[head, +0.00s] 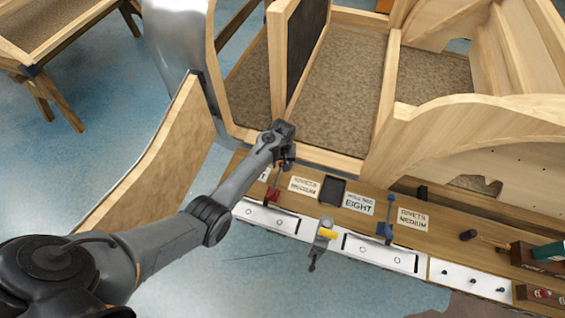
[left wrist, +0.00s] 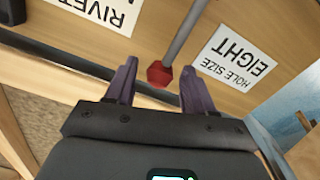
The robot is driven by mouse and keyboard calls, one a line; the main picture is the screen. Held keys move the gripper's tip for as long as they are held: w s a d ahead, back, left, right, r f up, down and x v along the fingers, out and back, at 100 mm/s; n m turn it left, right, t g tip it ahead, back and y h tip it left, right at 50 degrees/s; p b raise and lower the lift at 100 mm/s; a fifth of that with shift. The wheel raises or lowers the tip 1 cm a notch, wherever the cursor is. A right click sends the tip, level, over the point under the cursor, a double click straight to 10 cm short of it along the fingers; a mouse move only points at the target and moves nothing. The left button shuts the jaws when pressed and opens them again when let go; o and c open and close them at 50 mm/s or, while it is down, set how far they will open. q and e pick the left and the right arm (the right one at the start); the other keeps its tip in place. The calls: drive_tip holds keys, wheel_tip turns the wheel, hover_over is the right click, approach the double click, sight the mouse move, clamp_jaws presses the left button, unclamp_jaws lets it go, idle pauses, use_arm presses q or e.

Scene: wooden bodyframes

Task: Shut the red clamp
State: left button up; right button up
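The red clamp (head: 272,195) is mounted at the front edge of the wooden workbench, with its handle rising toward my left gripper (head: 284,163). In the left wrist view, a grey bar ends in a red tip (left wrist: 158,74), which lies between the two purple fingers of my left gripper (left wrist: 159,68). The fingers are open, with a visible gap on each side of the tip. In the head view the gripper partly covers the top of the clamp. My right gripper is not in view.
A yellow clamp (head: 326,233) and a blue clamp (head: 386,231) stand farther right along the bench edge. Labels and a black tray (head: 332,191) lie behind. The large wooden frame (head: 382,90) rises close behind the bench. A curved panel (head: 150,150) stands left.

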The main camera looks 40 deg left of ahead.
use_arm(q)
clamp_jaws()
drive_tip(key=shift+r, duration=0.1)
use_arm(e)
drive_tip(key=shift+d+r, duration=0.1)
